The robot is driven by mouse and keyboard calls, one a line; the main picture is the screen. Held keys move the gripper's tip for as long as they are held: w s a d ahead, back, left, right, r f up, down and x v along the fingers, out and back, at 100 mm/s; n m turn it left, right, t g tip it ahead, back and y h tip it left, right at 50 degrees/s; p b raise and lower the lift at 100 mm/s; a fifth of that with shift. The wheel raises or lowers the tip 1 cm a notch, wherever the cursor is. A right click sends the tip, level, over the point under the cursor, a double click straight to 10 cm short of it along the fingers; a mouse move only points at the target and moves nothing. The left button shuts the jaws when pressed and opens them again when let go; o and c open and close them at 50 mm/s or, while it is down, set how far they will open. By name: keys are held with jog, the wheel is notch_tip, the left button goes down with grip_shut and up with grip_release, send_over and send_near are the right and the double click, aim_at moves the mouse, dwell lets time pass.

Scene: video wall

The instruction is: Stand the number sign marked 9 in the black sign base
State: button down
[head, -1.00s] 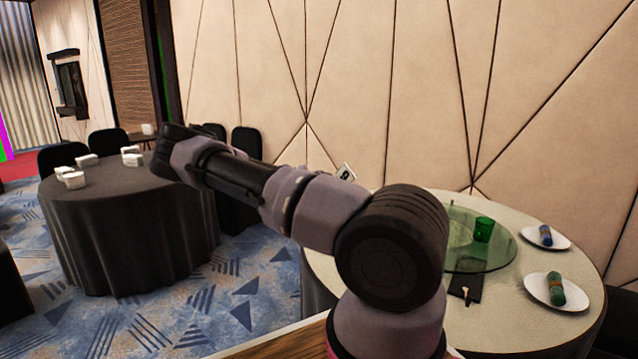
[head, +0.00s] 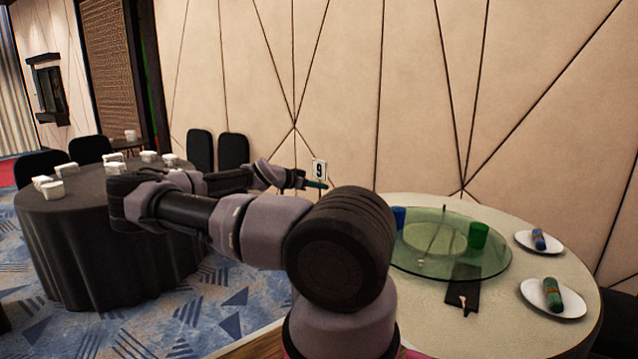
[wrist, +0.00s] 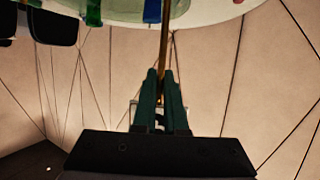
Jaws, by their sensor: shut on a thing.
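The white number sign marked 9 (head: 319,169) shows in the head view in front of the beige wall, about upright, above the left edge of the pale round table. My gripper (head: 318,184) is at the sign, its dark green fingers shut. In the wrist view my gripper (wrist: 161,100) is shut on a thin brass-coloured rod (wrist: 166,35), which I take to be the sign's stem. Part of the pale sign plate shows behind the fingers. I cannot pick out the black sign base in either view; my arm hides part of the table.
The pale round table (head: 405,338) holds a glass turntable (head: 450,262), a blue cup (head: 398,217), a green cup (head: 478,236), plates with rolled napkins and a black flat item (head: 463,287). A dark-draped table (head: 100,245) stands left, with chairs behind.

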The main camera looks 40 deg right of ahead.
jog(key=shift+f, duration=7.05)
jog(key=c, duration=0.9)
grip_release()
jog(key=v, duration=1)
jog(key=shift+a, duration=0.3)
jog(key=shift+r, duration=0.1)
